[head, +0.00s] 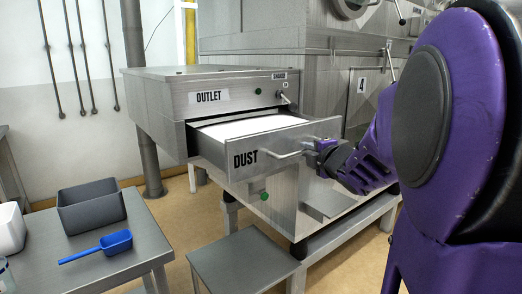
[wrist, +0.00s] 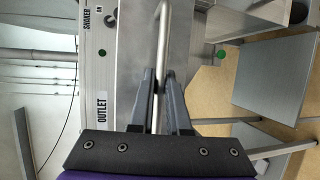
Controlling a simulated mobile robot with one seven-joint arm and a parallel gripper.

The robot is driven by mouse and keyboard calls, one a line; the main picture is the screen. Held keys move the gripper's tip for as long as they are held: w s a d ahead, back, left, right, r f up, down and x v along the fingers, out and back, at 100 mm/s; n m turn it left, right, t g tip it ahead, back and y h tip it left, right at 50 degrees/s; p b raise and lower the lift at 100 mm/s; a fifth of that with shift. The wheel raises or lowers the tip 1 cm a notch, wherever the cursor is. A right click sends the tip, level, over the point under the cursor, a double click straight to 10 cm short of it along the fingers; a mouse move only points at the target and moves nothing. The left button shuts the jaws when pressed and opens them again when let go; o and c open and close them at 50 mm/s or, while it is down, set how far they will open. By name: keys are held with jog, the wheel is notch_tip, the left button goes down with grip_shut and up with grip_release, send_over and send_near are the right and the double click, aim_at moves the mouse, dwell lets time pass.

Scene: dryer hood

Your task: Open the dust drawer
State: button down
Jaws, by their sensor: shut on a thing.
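The dust drawer (head: 262,167) is a grey metal drawer with a "DUST" label, in the middle of the head view. It stands out from the housing below the "OUTLET" label, and white content shows inside it. Its bar handle (head: 288,153) runs across the front. My gripper (head: 318,147) is at the right end of that handle, with my purple arm reaching in from the right. In the wrist view, the two dark fingers of my gripper (wrist: 159,82) are shut on the handle (wrist: 163,35), one on each side of the bar. The drawer's inside is hidden in the wrist view.
A low metal platform (head: 243,262) stands below the drawer. At the left, a side table (head: 95,270) holds a dark bin (head: 90,207) and a blue scoop (head: 100,247). A small shaker lever (head: 285,98) sits above the drawer. Floor shows between the table and machine.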

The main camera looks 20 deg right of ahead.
jog(key=c, duration=0.9)
grip_release()
jog(key=shift+s, duration=0.1)
